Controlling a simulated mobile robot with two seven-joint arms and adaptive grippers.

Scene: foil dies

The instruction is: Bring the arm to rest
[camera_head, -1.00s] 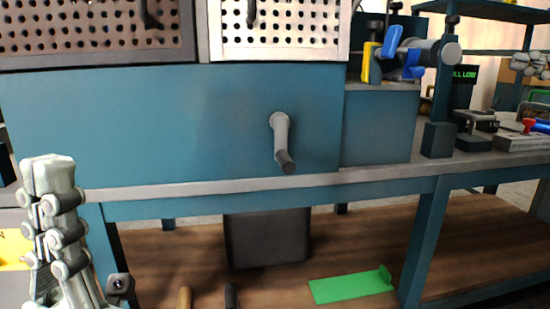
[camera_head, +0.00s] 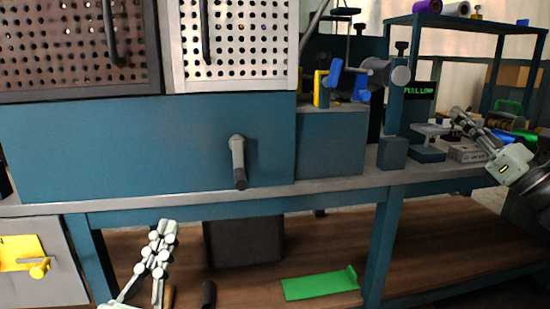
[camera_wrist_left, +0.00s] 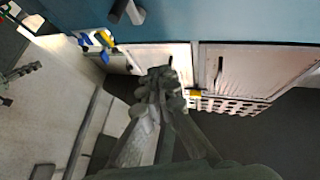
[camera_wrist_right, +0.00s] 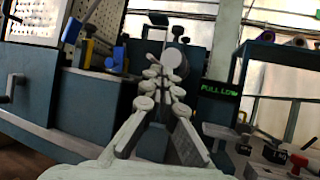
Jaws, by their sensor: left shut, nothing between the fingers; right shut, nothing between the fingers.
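My left gripper (camera_head: 160,240) is shut and empty. In the head view it is low at the left, in front of the workbench's lower shelf. It also shows in the left wrist view (camera_wrist_left: 160,78), where it points toward the perforated panels. My right gripper (camera_head: 460,116) is shut and empty at the right of the head view, with its arm coming in from the right edge. In the right wrist view its fingers (camera_wrist_right: 166,50) point toward the grey cylinder of a clamp-like device. Neither gripper visibly holds anything.
A blue machine housing (camera_head: 120,150) with a grey crank handle (camera_head: 238,160) fills the bench's left part. A display (camera_head: 419,91) stands near the right gripper, beside a small press (camera_head: 428,145). A green tray (camera_head: 320,284) and dark bin (camera_head: 244,243) are on the lower shelf.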

